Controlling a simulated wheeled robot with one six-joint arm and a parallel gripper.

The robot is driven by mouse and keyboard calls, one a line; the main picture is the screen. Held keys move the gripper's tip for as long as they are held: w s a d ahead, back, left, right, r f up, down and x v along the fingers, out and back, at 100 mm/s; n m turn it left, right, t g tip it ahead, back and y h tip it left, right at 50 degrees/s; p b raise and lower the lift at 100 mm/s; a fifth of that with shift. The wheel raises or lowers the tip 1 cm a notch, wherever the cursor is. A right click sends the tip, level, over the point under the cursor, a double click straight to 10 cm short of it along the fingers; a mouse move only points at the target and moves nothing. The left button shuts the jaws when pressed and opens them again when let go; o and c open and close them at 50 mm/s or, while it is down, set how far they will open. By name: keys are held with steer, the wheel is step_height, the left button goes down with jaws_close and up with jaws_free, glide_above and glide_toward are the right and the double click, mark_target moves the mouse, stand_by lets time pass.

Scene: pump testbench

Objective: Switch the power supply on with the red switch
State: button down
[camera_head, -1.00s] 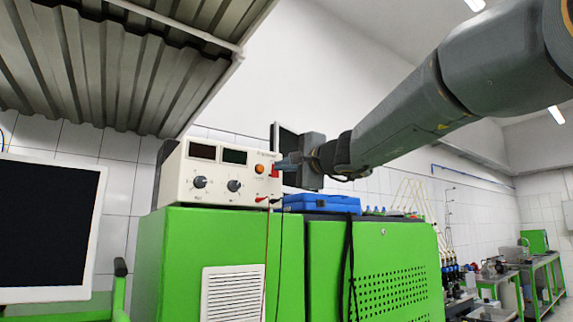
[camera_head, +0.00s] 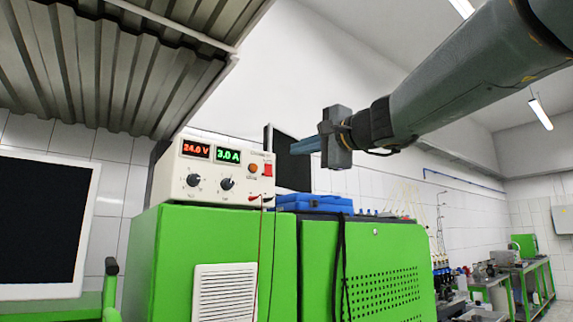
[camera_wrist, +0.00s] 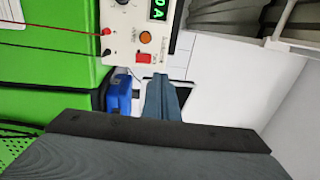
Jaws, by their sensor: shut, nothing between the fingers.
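The power supply (camera_head: 210,183) is a cream box on top of the green cabinet, with its displays lit: 24.0 V in red and 3.0 A in green. Its red switch (camera_head: 267,170) is at the right of the front panel, beside an orange round knob or lamp (camera_head: 252,168). The switch also shows in the wrist view (camera_wrist: 143,58). My gripper (camera_head: 296,147) is shut and empty, up and to the right of the switch, apart from it. In the wrist view its fingertips (camera_wrist: 160,77) point toward the panel, below and right of the switch.
A blue case (camera_head: 315,204) lies on the green cabinet (camera_head: 225,235) right of the supply. A dark monitor (camera_head: 290,165) stands behind my gripper. Red and black leads hang from the supply. A large screen (camera_head: 45,225) is at the left; a corrugated canopy (camera_head: 110,65) hangs above.

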steer(key=s, duration=0.1)
steer(key=d, duration=0.1)
steer(key=s+d, duration=0.1)
steer(key=shift+s+r+b, duration=0.25)
steer(key=shift+s+b, duration=0.05)
steer(key=shift+s, duration=0.05)
steer(key=w+d+f+n+g+h, duration=0.1)
steer(key=d+f+n+g+h, duration=0.2)
steer(key=f, duration=1.8)
steer(key=d+f+g+h, duration=0.2)
steer(key=f+g+h, duration=0.15)
steer(key=f, duration=1.75)
steer(key=s+d+f+n+g+h, duration=0.1)
steer(key=s+d+f+n+g, duration=0.1)
steer(key=s+f, duration=0.5)
steer(key=s+d+f+n+g+h, duration=0.2)
steer(key=s+f, duration=0.6)
steer(key=f, duration=0.5)
steer(key=s+d+f+n+g+h, duration=0.1)
steer(key=s+d+f+n+g, duration=0.2)
steer(key=s+f, duration=0.4)
step_height(320, 180, down, 3)
steer(key=shift+s+d+f+n+g+h, duration=0.1)
steer(key=shift+s+d+n+g+h, duration=0.3)
steer(key=shift+d+g, duration=0.55)
